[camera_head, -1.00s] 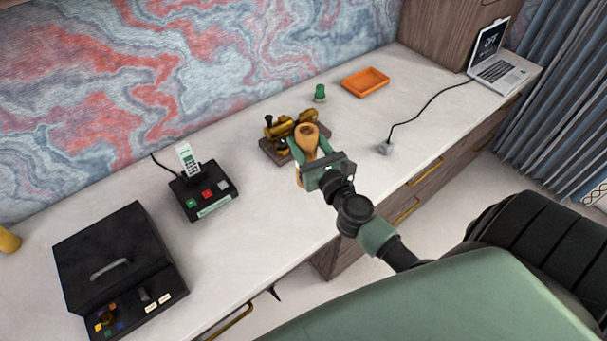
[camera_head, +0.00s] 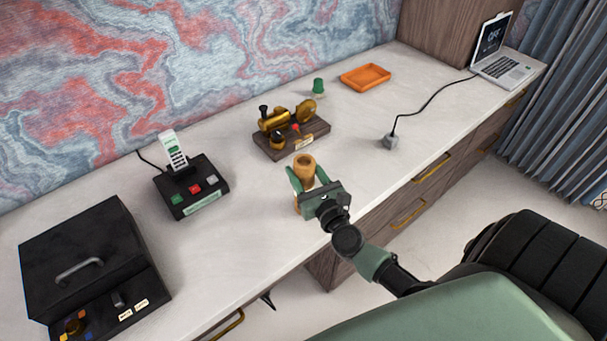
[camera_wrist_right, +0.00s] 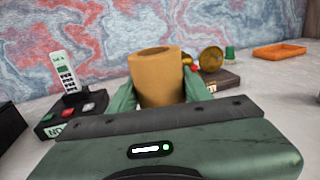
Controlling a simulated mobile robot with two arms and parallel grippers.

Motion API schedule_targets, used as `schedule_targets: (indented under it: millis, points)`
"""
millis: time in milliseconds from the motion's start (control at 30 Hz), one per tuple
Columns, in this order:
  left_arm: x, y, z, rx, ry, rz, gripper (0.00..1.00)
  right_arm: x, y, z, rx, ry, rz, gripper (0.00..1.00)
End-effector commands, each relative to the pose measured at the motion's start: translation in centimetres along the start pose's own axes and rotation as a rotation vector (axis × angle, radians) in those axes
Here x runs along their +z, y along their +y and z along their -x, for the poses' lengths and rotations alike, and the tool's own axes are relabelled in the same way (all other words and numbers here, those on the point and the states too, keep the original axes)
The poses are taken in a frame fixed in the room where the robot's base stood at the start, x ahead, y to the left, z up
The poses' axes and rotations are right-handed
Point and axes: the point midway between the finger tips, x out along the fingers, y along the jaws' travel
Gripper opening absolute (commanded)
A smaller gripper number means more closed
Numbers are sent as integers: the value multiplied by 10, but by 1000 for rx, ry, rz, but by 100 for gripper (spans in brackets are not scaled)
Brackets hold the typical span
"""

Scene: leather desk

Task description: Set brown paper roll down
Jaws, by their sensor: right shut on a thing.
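The brown paper roll (camera_head: 305,168) is upright between the green fingers of my right gripper (camera_head: 307,184), near the front edge of the white desk top (camera_head: 250,235). In the right wrist view the roll (camera_wrist_right: 157,78) shows its open top, with a finger of my right gripper (camera_wrist_right: 158,95) on each side. The gripper is shut on it. The roll's lower end is hidden behind the gripper, so I cannot tell whether it touches the desk. My left gripper is not in view.
A brass device on a wooden base (camera_head: 291,138) stands behind the roll. A black phone base (camera_head: 191,190) and black case (camera_head: 90,262) are to the left. A grey plug (camera_head: 390,142), orange tray (camera_head: 365,77), green object (camera_head: 318,87) and laptop (camera_head: 500,60) are to the right.

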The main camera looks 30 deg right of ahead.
Motion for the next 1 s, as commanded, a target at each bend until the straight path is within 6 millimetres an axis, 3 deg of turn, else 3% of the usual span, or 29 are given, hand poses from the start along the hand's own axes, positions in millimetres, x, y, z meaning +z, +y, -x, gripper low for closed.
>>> schedule_targets:
  millis: [300, 333, 400, 800, 1000]
  points:
    - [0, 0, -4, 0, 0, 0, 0, -3, 0, 0, -1, -2, -1, 0]
    - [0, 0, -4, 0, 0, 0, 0, -3, 0, 0, -1, -1, -1, 51]
    - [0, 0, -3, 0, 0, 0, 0, -2, 0, 0, -1, 0, -1, 70]
    - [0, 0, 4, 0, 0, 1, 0, 4, 0, 0, 0, 0, 0, 70]
    - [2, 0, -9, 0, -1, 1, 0, -3, 0, 34, 0, 3, -2, 70]
